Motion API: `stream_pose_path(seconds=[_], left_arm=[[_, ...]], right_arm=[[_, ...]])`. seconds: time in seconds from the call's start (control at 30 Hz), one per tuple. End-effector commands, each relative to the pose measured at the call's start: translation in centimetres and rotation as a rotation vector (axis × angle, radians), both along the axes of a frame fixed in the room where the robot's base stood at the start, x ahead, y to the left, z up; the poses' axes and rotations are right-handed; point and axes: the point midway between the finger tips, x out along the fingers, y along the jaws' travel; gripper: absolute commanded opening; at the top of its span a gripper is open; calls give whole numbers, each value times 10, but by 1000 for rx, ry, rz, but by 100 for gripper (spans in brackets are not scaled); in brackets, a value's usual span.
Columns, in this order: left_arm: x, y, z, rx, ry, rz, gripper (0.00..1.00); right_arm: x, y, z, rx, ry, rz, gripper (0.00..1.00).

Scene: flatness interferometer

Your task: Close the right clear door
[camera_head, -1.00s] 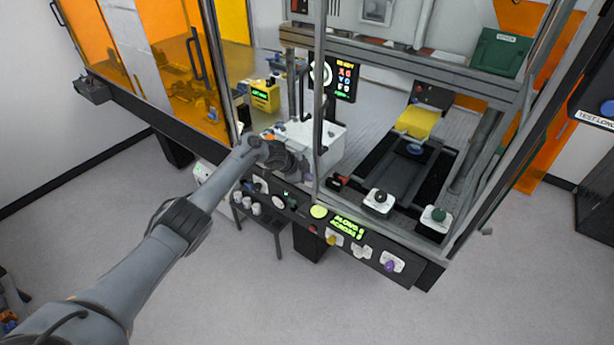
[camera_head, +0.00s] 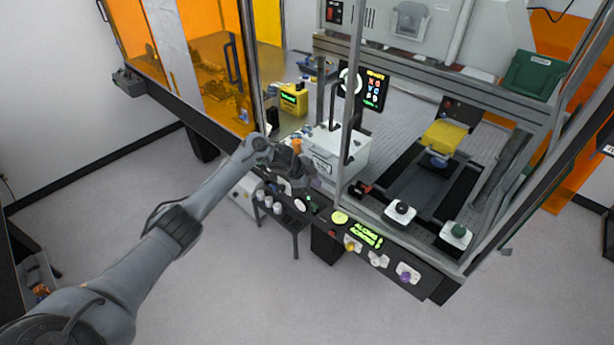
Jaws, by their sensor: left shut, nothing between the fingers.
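The enclosure front has clear panels in grey frames, and a grey upright (camera_head: 352,100) stands at its middle. I cannot clearly tell the right clear door's edges or how far it stands open. A dark upright bar like a handle (camera_head: 334,104) shows just left of that upright. My left gripper (camera_head: 303,184) is low at the enclosure's front, left of the upright's foot, in front of a white box (camera_head: 338,158). It is shut and empty. I cannot tell whether it touches the frame. My right gripper is out of view.
A control ledge with buttons and a green display (camera_head: 366,235) runs along the front. A small stand (camera_head: 294,228) is below my gripper. Inside are a yellow block (camera_head: 444,134) and a dark screen (camera_head: 374,90). Floor in front is clear.

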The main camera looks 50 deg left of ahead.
Motion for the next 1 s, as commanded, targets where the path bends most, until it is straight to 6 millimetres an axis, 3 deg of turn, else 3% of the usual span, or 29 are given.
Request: stream_pose_path(seconds=[0.27,0.47,0.77,1.0], left_arm=[[-17,9,23,3,-3,-1,0],[-9,1,-1,57,-79,-34,0],[15,-43,-76,307,-434,-137,0],[-5,-73,-104,521,-712,-123,0]], right_arm=[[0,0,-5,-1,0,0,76],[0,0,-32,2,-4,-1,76],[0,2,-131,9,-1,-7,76],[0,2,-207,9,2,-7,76]])
